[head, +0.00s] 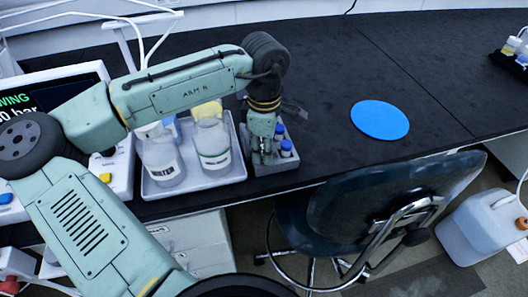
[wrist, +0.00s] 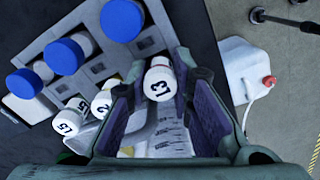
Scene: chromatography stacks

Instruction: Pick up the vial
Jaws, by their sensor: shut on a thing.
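My gripper (wrist: 160,72) is shut on a white-capped vial (wrist: 159,86) marked with what looks like 13, its fingers on either side of the cap. The vial's lower body is partly hidden between the fingers, and I cannot tell whether it is still seated in the rack. The grey rack (head: 285,173) lies below my gripper (head: 261,152) in the head view. Other white-capped vials (wrist: 103,103) and (wrist: 67,121), and several blue-capped vials (wrist: 122,20), are in the rack. Two blue caps (head: 286,146) show beside my gripper in the head view.
A tray (head: 236,170) with large bottles (head: 212,145) stands just left of the rack. A blue disc (head: 380,120) lies on the dark bench to the right, with clear room around it. A chair (head: 370,205) stands at the front edge.

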